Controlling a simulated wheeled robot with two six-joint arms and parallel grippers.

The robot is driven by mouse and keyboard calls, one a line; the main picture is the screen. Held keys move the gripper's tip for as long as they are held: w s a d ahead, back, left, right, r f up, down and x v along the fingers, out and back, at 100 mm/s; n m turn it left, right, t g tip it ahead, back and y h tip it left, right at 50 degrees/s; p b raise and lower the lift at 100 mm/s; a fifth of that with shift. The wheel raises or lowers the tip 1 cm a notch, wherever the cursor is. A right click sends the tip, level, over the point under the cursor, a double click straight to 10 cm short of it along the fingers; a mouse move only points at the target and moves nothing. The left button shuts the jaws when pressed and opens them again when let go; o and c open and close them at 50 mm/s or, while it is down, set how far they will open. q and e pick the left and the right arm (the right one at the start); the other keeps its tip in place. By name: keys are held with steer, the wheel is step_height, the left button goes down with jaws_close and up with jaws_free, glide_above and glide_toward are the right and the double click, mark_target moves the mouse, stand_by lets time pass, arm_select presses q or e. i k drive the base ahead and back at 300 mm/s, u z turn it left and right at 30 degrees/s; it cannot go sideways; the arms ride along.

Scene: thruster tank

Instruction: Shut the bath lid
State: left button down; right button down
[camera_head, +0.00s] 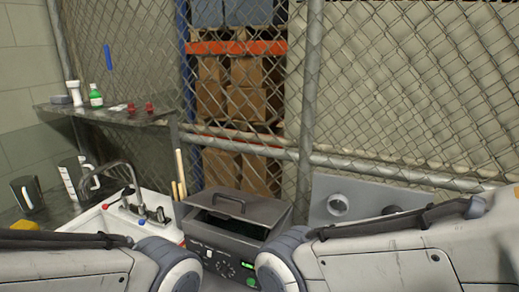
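The bath is a dark grey box (232,243) low in the middle of the head view, with knobs and a green-lit display on its front. Its grey lid (258,208) has a bar handle (229,197) on top. A dark gap shows below the lid's front edge, so the lid looks raised and tilted at the front; how far is hard to tell. My left and right arms cross the bottom of the view from either side, and their rounded joints stand in front of the bath's lower corners. Neither gripper shows.
A white sink (125,215) with a curved tap (103,175) is left of the bath. A shelf (110,117) with small bottles hangs above it. A grey panel with a round fitting (338,204) stands right of the bath. A chain-link fence with a metal post (310,90) is behind.

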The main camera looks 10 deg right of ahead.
mark_target(224, 203)
steer(key=k, duration=0.2)
steer(key=u, duration=1)
steer(key=i, duration=0.7)
steer(key=z, duration=0.1)
